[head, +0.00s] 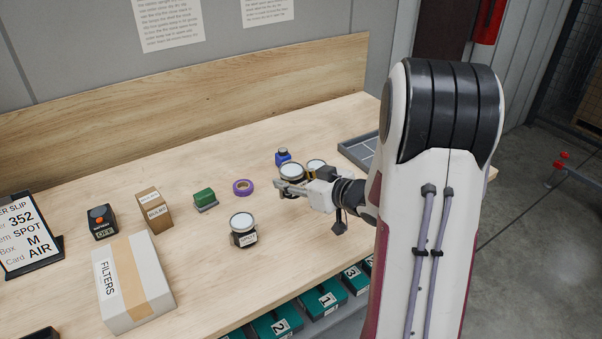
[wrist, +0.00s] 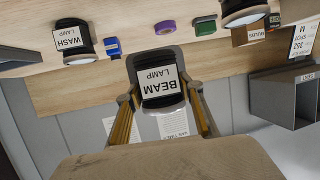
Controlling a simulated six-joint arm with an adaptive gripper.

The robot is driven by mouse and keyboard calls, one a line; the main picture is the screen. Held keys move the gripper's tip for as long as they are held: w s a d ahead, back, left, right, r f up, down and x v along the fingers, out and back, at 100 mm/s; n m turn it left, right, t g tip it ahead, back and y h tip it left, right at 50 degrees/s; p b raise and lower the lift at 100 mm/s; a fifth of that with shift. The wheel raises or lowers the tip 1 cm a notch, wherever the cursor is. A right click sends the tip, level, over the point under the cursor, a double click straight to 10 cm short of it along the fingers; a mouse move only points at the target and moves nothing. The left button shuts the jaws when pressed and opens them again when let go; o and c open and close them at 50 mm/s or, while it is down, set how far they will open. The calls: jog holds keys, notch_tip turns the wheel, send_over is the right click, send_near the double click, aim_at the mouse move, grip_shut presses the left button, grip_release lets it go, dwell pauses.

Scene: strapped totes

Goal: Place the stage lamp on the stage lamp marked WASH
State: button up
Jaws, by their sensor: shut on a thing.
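My gripper (wrist: 163,94) is shut on a dark lamp labelled BEAM LAMP (wrist: 160,76), with a finger on each side. In the head view my gripper (head: 290,188) and the BEAM lamp (head: 292,170) are at the back right of the bench. The lamp appears raised off the bench top. The lamp labelled WASH (wrist: 72,42) stands on the bench to one side of it, apart in the wrist view. In the head view the WASH lamp (head: 316,164) is just right of the held lamp and partly hidden.
Another lamp (head: 243,230) stands mid-bench, its label too small to read. Blue item (head: 283,157), purple tape (head: 243,187), green box (head: 204,199) and brown box (head: 154,210) stand nearby. A FILTERS box (head: 133,281) is at left; a grey tray (head: 358,150) is at right.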

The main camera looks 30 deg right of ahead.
jog(key=shift+w+d, duration=0.3)
jog(key=shift+d, duration=0.35)
jog(key=w+d+r+m+h, duration=0.1)
jog(key=w+d+r, duration=0.7)
jog(key=d, duration=0.4)
jog(key=shift+d, duration=0.1)
jog(key=shift+f, duration=0.15)
send_over(317, 165)
jog(key=shift+f, duration=3)
jog(key=shift+f, duration=0.15)
jog(key=shift+f, duration=1.75)
jog(key=shift+f, duration=0.1)
